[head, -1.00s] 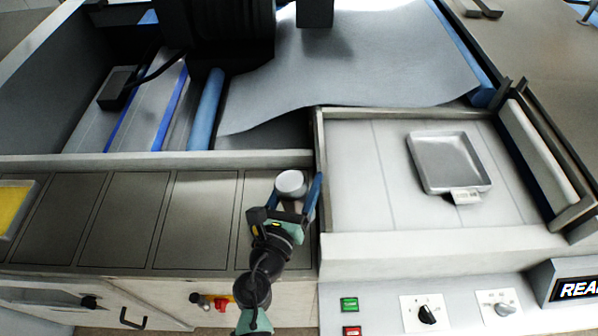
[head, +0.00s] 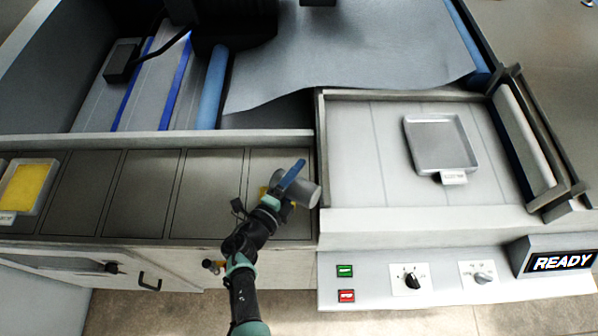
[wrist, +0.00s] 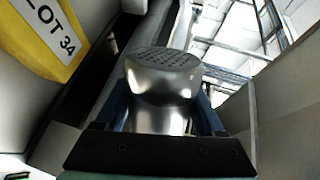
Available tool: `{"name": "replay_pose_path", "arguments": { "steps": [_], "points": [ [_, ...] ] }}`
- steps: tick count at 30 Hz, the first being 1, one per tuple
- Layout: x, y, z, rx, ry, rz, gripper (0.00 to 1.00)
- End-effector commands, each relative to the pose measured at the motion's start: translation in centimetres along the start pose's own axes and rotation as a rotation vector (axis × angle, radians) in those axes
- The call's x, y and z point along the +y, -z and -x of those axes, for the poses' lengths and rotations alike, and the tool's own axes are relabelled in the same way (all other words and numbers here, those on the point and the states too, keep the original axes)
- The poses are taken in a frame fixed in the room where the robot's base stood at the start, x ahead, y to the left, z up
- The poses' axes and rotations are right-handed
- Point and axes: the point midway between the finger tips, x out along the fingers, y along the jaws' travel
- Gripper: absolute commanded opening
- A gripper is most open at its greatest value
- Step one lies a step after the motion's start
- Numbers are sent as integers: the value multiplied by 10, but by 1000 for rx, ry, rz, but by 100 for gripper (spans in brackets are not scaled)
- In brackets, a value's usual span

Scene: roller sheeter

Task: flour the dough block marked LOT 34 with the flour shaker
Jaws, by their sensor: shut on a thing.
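My gripper (head: 290,183) is shut on the flour shaker (head: 305,194), a grey metal cylinder, above the right end of the dark counter. The shaker lies tilted well over, its end pointing right in the head view. In the wrist view the shaker (wrist: 160,90) sits between the blue fingers, its perforated top facing away from the palm. A yellow slab (wrist: 35,45) with a white strip reading LOT 34 shows at that view's upper left. In the head view a yellow block (head: 28,186) lies in a shallow tray at the far left; its white tag is too small to read.
A grey square tray (head: 440,145) with a white tag, its lettering unclear, stands on the pale bed at right. A raised rim (head: 319,150) divides bed and counter. A control panel (head: 450,285) with a READY display lies in front. The counter between gripper and yellow block is clear.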

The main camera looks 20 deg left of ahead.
Motion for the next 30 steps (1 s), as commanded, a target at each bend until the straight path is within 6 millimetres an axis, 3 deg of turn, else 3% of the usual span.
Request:
{"name": "replay_pose_path", "arguments": {
  "steps": [14, 22, 30],
  "points": [
    [1, -3, -1, 8, 2, 45, 3],
    [0, -24, 0, 8, 2, 44, 3],
    [-2, -20, 0, 10, 0, 44, 3]
  ]
}}
